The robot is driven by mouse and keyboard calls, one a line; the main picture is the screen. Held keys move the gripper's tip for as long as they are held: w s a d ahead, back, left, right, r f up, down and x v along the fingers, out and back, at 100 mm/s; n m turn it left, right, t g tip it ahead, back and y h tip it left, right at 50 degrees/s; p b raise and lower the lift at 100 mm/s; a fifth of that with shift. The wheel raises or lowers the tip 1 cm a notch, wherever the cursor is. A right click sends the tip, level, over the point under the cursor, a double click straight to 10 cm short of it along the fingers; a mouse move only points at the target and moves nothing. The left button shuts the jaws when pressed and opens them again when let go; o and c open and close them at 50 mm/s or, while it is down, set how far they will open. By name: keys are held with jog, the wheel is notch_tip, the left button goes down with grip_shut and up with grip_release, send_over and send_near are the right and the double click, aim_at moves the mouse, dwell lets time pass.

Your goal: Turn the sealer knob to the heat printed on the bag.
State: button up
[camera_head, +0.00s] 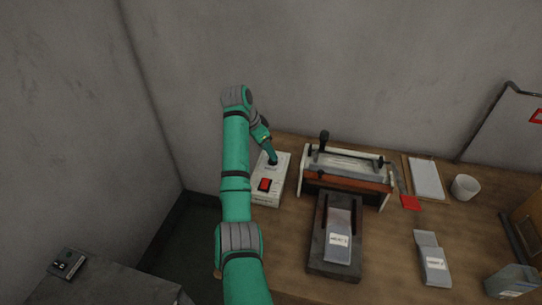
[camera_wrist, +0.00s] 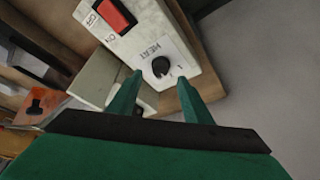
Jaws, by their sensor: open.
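The sealer's white control box (camera_head: 261,197) stands at the left end of the bench, with a red switch (camera_head: 265,184) on top. The wrist view shows its black heat knob (camera_wrist: 161,67) beside the printed word HEAT, and the red switch (camera_wrist: 116,14) marked OFF and ON. My gripper (camera_wrist: 158,90) is open, its green fingers reaching toward either side of the knob; contact cannot be told. In the head view my gripper (camera_head: 271,158) is over the box's far end. A grey bag (camera_head: 339,226) with a white label lies on the dark tray before the sealer; its print is too small to read surely.
The sealer (camera_head: 345,170) with its orange-brown bar stands right of the box. The dark tray (camera_head: 320,262) is in front of it. Another labelled bag (camera_head: 431,250), a white cup (camera_head: 465,187) and a clipboard (camera_head: 427,178) lie to the right. A wall stands behind the bench.

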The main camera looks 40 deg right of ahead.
jog(key=shift+x, duration=2.2)
jog(key=c, duration=1)
